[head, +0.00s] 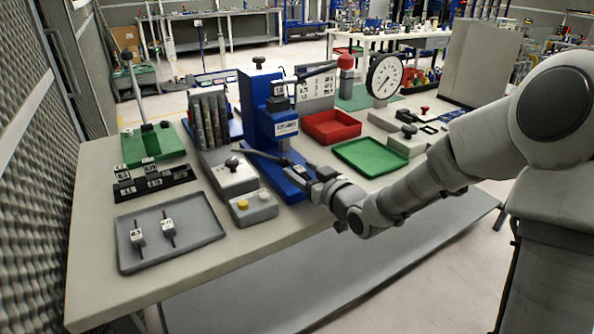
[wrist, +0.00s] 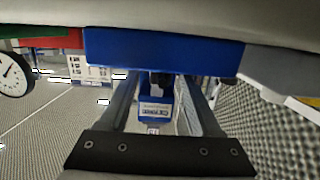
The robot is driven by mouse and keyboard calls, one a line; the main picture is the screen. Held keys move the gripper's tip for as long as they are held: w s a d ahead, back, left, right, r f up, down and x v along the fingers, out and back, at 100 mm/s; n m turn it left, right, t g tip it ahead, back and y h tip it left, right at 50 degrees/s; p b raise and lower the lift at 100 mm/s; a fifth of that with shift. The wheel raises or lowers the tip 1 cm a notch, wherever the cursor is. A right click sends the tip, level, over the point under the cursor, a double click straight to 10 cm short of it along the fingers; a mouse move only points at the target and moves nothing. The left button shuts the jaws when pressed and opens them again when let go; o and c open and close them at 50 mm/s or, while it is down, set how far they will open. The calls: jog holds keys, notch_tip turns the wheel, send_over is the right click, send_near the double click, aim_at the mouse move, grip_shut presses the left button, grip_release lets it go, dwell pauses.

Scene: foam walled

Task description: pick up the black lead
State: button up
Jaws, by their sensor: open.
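Two small dark pieces with white labels, one on the left (head: 138,236) and one on the right (head: 168,229), lie apart in a shallow grey tray (head: 205,236) at the table's front left. They look like leads, but I cannot tell which is the black one. My gripper (head: 265,160) is open and in front of the blue press, behind and to the right of the grey tray. In the wrist view, my gripper (wrist: 160,85) has its fingers apart, with nothing held between them. The leads do not show there.
The blue press (head: 257,105) stands close to my gripper. A grey box with yellow and white buttons (head: 253,208) stands right of the grey tray. A dark rack (head: 153,181) lies behind the tray. Red (head: 331,127) and green (head: 370,156) trays and a dial gauge (head: 385,77) stand further right.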

jog(key=shift+c, duration=0.3)
grip_shut()
jog(key=shift+r, duration=0.1)
